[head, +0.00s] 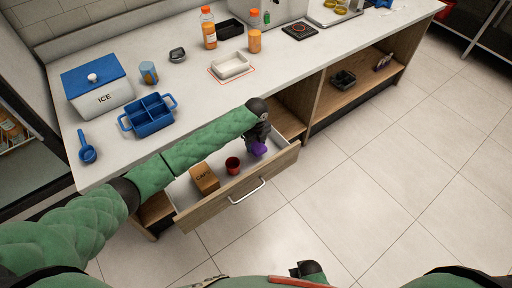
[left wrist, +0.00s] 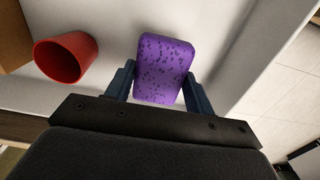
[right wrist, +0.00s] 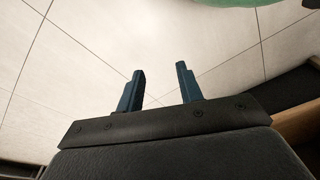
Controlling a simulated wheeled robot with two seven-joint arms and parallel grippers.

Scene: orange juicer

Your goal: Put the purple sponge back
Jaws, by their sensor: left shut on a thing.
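The purple sponge (left wrist: 164,68) is a rounded block with dark speckles. My left gripper (left wrist: 160,85) is shut on it, one finger on each side. In the head view the sponge (head: 258,149) shows below my left gripper (head: 257,138), at the right part of the open drawer (head: 222,205). Whether the sponge touches the drawer floor I cannot tell. My right gripper (right wrist: 161,88) is open and empty, with only floor tiles beyond it.
In the drawer, a red cup (head: 233,165) and a cardboard box (head: 204,178) stand left of the sponge.

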